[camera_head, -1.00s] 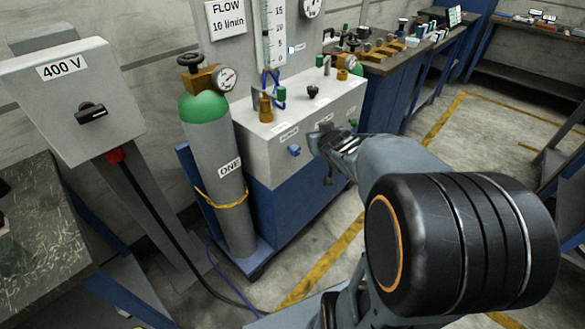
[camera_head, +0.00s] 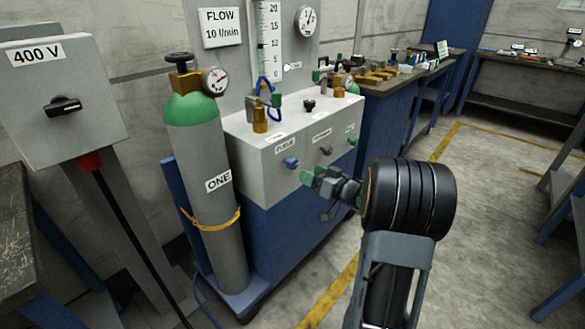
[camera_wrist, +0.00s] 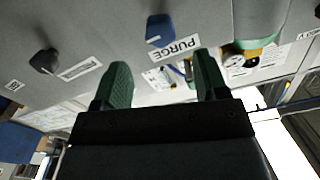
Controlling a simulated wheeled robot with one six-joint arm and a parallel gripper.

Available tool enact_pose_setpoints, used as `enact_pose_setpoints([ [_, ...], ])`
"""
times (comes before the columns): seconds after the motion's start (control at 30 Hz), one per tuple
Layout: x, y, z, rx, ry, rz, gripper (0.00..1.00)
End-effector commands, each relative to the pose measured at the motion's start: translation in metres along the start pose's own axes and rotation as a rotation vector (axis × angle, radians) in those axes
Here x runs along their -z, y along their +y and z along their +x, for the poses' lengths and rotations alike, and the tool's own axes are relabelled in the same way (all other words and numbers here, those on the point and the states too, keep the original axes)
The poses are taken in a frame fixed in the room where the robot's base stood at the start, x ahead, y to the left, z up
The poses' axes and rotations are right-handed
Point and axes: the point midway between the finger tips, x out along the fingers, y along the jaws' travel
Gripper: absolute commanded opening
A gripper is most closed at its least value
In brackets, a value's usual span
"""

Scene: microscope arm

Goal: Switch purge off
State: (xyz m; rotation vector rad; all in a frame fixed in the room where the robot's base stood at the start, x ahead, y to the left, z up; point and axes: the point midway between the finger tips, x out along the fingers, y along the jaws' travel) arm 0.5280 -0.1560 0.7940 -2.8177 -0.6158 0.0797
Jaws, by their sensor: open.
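The blue purge knob (camera_head: 290,163) is on the front face of the grey gas panel (camera_head: 262,180), by a label reading PURGE. My gripper (camera_head: 307,177) is in front of the panel, just below and right of the knob in the head view. In the wrist view, which is upside down, the blue knob (camera_wrist: 160,28) stands beyond the gap between my two green fingers (camera_wrist: 162,70). The fingers are apart with nothing between them. They do not touch the knob.
A dark knob (camera_head: 326,150) and a green knob (camera_head: 351,141) sit to the right on the panel. A gas cylinder marked ONE (camera_head: 212,165) stands close on the left. A 400 V switch box (camera_head: 62,100) is farther left. Open floor (camera_head: 480,200) lies to the right.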

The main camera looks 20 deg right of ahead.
Motion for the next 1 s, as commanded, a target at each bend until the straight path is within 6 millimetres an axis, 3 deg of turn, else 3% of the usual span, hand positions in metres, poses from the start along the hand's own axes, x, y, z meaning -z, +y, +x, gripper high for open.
enact_pose_setpoints([
  [0.2,-0.002,0.000,0.043,0.002,-0.001,-0.002,0.67],
  [0.43,-0.002,0.000,0.072,0.000,-0.001,-0.001,0.67],
  [0.63,-0.001,0.000,0.084,-0.002,-0.001,-0.001,0.67],
  [1.0,0.000,0.000,0.086,-0.002,-0.001,-0.001,0.64],
])
